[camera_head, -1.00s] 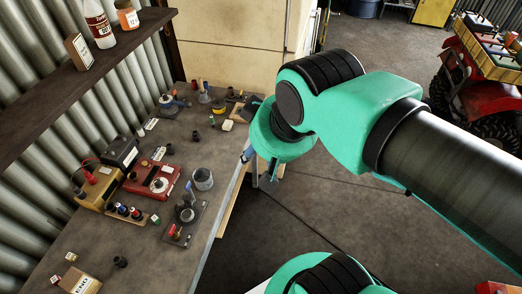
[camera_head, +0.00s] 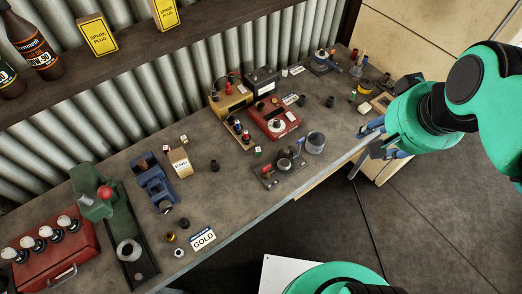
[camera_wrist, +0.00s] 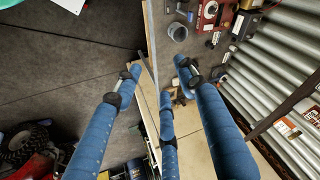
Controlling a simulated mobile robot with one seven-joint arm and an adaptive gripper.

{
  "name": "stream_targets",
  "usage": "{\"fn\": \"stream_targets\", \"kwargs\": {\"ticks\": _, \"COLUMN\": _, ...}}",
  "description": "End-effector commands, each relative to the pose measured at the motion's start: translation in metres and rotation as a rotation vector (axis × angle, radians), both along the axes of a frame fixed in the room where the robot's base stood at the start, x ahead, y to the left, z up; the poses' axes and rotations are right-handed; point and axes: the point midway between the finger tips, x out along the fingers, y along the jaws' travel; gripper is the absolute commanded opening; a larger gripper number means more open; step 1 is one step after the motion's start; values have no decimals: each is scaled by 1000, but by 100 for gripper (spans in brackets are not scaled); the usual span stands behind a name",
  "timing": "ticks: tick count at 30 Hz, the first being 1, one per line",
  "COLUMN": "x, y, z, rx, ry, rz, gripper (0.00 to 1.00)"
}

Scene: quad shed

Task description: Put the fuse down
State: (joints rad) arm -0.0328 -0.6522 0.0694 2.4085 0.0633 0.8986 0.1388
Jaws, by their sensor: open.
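My gripper (camera_head: 374,142) is at the right of the head view, by the front edge of the workbench (camera_head: 225,205). Its blue fingers are spread. In the wrist view the fingers (camera_wrist: 158,76) stand apart, with the bench edge and floor behind them. I see nothing clearly held between them. I cannot pick out a fuse for sure; several parts on the bench are too small to tell. A red instrument (camera_head: 277,122) with a dial stands on the bench, left of my gripper.
A grey cup (camera_head: 315,143) and a dark plate with a lever (camera_head: 279,171) stand near the front edge. A blue vise (camera_head: 153,186), green press (camera_head: 97,203) and red box (camera_head: 50,250) are farther left. The bench between cup and vise has free room.

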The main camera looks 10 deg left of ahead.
Motion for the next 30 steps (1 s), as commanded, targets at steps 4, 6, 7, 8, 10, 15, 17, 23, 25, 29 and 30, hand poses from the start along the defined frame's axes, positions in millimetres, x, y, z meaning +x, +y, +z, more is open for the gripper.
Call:
{"fn": "stream_targets", "kwargs": {"ticks": 4, "x": 31, "y": 23, "z": -14, "rx": 86, "ry": 77, "rz": -85, "gripper": 41}}
{"fn": "stream_targets", "kwargs": {"ticks": 6, "x": 46, "y": 34, "z": -21, "rx": 125, "ry": 114, "rz": -133, "gripper": 41}}
{"fn": "stream_targets", "kwargs": {"ticks": 7, "x": 52, "y": 39, "z": -24, "rx": 142, "ry": 131, "rz": -153, "gripper": 41}}
{"fn": "stream_targets", "kwargs": {"ticks": 8, "x": 58, "y": 44, "z": -28, "rx": 157, "ry": 147, "rz": -173, "gripper": 41}}
{"fn": "stream_targets", "kwargs": {"ticks": 10, "x": 73, "y": 56, "z": -37, "rx": 193, "ry": 187, "rz": -224, "gripper": 41}}
{"fn": "stream_targets", "kwargs": {"ticks": 15, "x": 106, "y": 87, "z": -65, "rx": 269, "ry": 287, "rz": -349, "gripper": 41}}
{"fn": "stream_targets", "kwargs": {"ticks": 17, "x": 116, "y": 98, "z": -76, "rx": 291, "ry": 323, "rz": -395, "gripper": 41}}
{"fn": "stream_targets", "kwargs": {"ticks": 23, "x": 149, "y": 137, "z": -119, "rx": 354, "ry": 445, "rz": -556, "gripper": 41}}
{"fn": "stream_targets", "kwargs": {"ticks": 25, "x": 160, "y": 151, "z": -136, "rx": 371, "ry": 488, "rz": -614, "gripper": 41}}
{"fn": "stream_targets", "kwargs": {"ticks": 29, "x": 176, "y": 177, "z": -171, "rx": 394, "ry": 568, "rz": -725, "gripper": 41}}
{"fn": "stream_targets", "kwargs": {"ticks": 30, "x": 180, "y": 185, "z": -181, "rx": 400, "ry": 591, "rz": -760, "gripper": 41}}
